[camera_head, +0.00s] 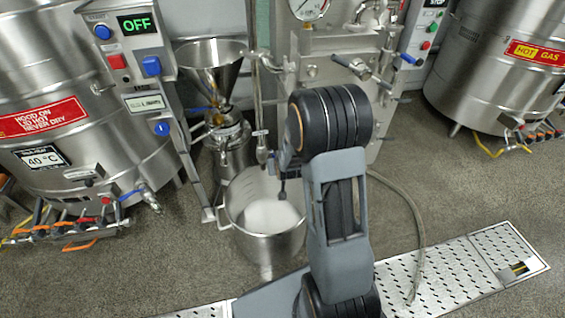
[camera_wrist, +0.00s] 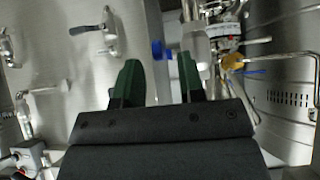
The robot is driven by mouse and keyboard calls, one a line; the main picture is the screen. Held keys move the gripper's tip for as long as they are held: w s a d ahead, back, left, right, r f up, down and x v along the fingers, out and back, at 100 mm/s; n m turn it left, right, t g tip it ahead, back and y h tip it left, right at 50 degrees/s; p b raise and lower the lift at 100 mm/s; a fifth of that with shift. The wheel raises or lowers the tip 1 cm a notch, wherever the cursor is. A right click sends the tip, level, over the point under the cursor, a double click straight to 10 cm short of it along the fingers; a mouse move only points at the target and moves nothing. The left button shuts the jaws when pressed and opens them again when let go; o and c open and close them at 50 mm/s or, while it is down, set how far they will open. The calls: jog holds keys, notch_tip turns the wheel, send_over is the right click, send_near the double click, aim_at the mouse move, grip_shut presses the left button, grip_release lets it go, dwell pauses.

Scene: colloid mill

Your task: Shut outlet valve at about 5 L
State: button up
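A steel bucket (camera_head: 233,222) stands on the floor with white liquid in it; I cannot read a level mark. A thin vertical pipe (camera_head: 258,105) comes down above its back rim, with a valve-like fitting (camera_head: 262,150) at its lower end. My gripper (camera_head: 281,172) is beside this fitting, over the bucket, partly hidden by my arm. In the wrist view my gripper (camera_wrist: 158,80) has two dark green fingers apart with nothing visibly held. A blue handle (camera_wrist: 158,50) shows beyond the gap, next to a pale pipe (camera_wrist: 197,48); contact cannot be told.
A steel hopper (camera_head: 212,68) stands behind the bucket at left. A control post (camera_head: 135,45) reads OFF. Large tanks stand at left (camera_head: 85,130) and right (camera_head: 490,70). A steel panel (camera_head: 325,65) with valves is behind my arm. A hose (camera_head: 415,225) lies across the drain grate (camera_head: 450,262).

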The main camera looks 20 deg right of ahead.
jog(key=p+v, duration=0.3)
jog(key=v, duration=0.7)
jog(key=shift+d, duration=0.1)
jog(key=s+a+r+g+p, duration=0.1)
jog(key=s+r+p, duration=0.4)
jog(key=r+p, duration=0.5)
jog(key=s+a+r+n+g+y+p, duration=0.1)
jog(key=s+a+r+p, duration=0.3)
jog(key=r+p, duration=0.6)
jog(key=s+a+r+n+g+y+p, duration=0.1)
jog(key=s+r+p, duration=0.5)
jog(key=r, duration=1.8)
jog(key=a+g+p, duration=0.1)
jog(key=g+p, duration=0.1)
jog(key=p, duration=0.2)
jog(key=shift+a, duration=0.4)
jog(key=shift+s+r, duration=0.1)
jog(key=shift+r, duration=0.05)
